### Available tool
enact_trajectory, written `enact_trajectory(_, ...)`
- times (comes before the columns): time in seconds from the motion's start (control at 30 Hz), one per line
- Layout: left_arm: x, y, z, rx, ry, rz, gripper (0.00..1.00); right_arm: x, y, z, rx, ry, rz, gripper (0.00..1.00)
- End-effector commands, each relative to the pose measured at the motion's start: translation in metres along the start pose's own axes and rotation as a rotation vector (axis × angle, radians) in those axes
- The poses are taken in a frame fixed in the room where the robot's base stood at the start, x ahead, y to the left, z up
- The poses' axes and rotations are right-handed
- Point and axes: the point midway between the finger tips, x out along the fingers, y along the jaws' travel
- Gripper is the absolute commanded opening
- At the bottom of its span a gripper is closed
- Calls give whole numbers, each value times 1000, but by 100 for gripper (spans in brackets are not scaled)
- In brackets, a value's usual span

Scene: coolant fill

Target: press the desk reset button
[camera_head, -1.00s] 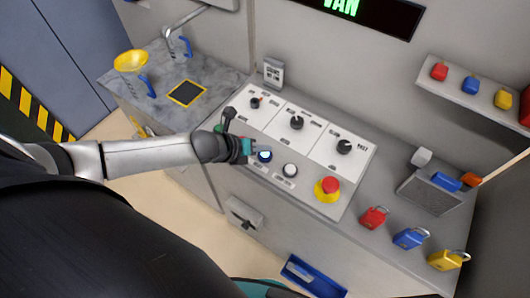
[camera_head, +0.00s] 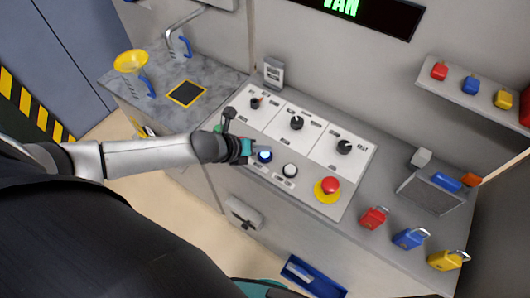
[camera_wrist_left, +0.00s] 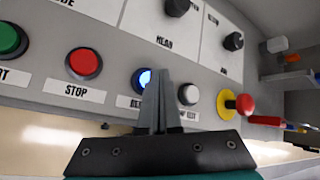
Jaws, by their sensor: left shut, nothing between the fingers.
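The blue lit button (camera_head: 264,156) sits on the sloping desk panel, left of a white button (camera_head: 290,170). In the left wrist view the closed fingers (camera_wrist_left: 160,76) overlap the button's right side. I cannot tell whether they touch it. My right gripper is not in view.
A red stop button (camera_wrist_left: 83,63) and a green button (camera_wrist_left: 10,38) lie left of the blue one. A red emergency mushroom button (camera_head: 329,186) on a yellow base is to the right. Dark knobs (camera_head: 297,123) stand behind. Coloured padlocks (camera_head: 373,217) lie farther right.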

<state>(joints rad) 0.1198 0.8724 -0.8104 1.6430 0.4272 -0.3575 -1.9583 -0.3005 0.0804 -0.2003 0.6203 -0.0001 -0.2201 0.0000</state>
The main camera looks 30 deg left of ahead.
Motion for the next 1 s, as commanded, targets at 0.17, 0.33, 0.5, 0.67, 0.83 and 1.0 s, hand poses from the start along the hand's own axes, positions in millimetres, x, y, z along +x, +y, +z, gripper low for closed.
enact_trajectory(0.17, 0, 0, 0, 0, 0, 0, 0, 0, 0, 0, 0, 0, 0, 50)
enact_trajectory(0.33, 0, 0, 0, 0, 0, 0, 0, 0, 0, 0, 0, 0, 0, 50)
enact_trajectory(0.5, 1, 1, -1, 0, 0, 0, 0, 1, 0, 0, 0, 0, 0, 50)
enact_trajectory(0.67, 5, 4, -3, 1, 0, 1, 0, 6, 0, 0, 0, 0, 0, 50)
enact_trajectory(0.83, 6, 4, -4, 1, 0, 0, 0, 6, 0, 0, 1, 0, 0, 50)
enact_trajectory(1.0, 6, 4, -4, 0, 0, 0, 0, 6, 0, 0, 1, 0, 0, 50)
